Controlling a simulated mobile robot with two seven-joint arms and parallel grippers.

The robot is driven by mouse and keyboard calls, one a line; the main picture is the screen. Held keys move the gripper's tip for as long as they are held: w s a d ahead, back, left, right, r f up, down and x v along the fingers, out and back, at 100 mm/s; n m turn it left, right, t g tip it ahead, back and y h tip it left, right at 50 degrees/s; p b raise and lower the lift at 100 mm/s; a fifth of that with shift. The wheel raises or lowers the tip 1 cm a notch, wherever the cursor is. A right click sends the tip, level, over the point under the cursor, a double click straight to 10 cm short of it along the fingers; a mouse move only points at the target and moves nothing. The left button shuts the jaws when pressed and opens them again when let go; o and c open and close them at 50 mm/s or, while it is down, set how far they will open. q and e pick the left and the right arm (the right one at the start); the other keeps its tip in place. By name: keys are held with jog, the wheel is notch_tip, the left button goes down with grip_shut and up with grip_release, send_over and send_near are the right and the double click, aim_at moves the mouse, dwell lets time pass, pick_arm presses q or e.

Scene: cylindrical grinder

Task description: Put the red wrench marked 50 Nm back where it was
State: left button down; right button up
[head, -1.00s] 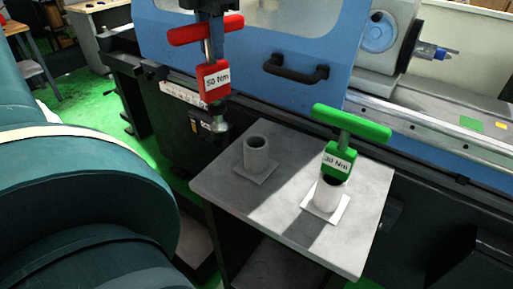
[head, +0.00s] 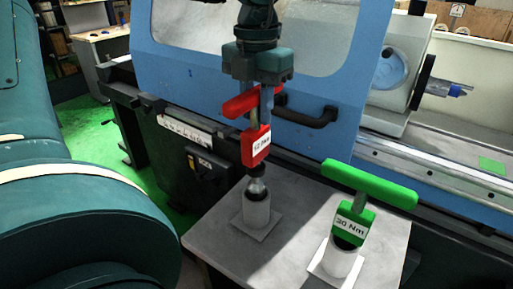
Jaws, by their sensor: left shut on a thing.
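The red wrench (head: 256,143) hangs upright below my left gripper (head: 254,104), which is shut on it near its red crossbar. Its white label is too blurred to read now; earlier it reads 50 Nm. The metal lower end of the wrench is at the mouth of the left grey cup-shaped holder (head: 257,213). I cannot tell how far inside the holder it is. The holder stands on a square plate on the small grey table (head: 216,233). My right gripper is not in view.
A green wrench marked 30 Nm (head: 353,222) stands in the white right holder (head: 335,262), its crossbar close to the right of the red wrench. The blue machine door (head: 180,60) with a black handle (head: 312,112) rises behind the table.

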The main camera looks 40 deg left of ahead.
aim_at(256, 88)
pick_arm(q)
notch_tip(256, 88, down, 9)
jog(key=shift+r, duration=0.2)
dwell(0.3)
jog(key=shift+f, duration=0.1)
jog(key=c, duration=1.2)
grip_release()
notch_tip(256, 88, up, 12)
jog(key=shift+r, duration=0.15)
